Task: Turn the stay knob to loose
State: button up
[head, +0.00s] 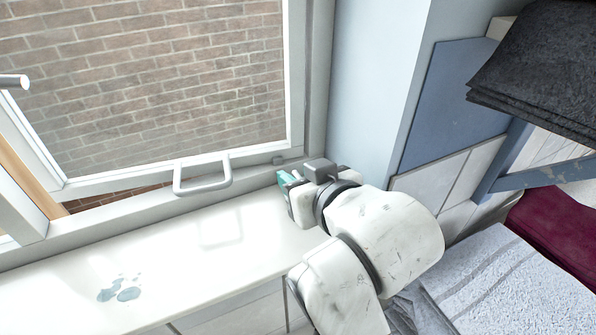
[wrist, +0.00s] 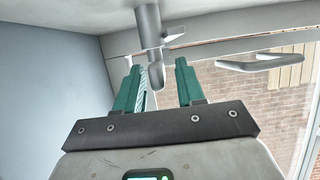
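The grey part that I take to be the stay knob (wrist: 156,76) hangs at the lower end of a grey post (wrist: 148,24), with a small pointed tab to its right. In the wrist view it appears between the two teal fingertips of my gripper (wrist: 158,68). The fingers are apart, with a visible gap on each side of the knob; I cannot tell how deep it sits between them. In the head view my gripper (head: 287,180) is at the window's lower right corner, and I cannot make out the knob there. I cannot read its setting.
The window (head: 170,85) has a grey pull handle (head: 203,187) left of my gripper. A white sill (head: 190,250) with small wet patches lies below. A pale blue wall (head: 375,80) stands close on the right, with dark folded cloth (head: 540,60) beyond.

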grip_shut()
jog(key=shift+d, duration=0.1)
dwell(0.3)
jog(key=shift+n+g+y, duration=0.6)
jog(key=shift+n+y, duration=0.5)
jog(key=shift+n+g+y, duration=0.8)
jog(key=shift+n+y, duration=0.3)
grip_release()
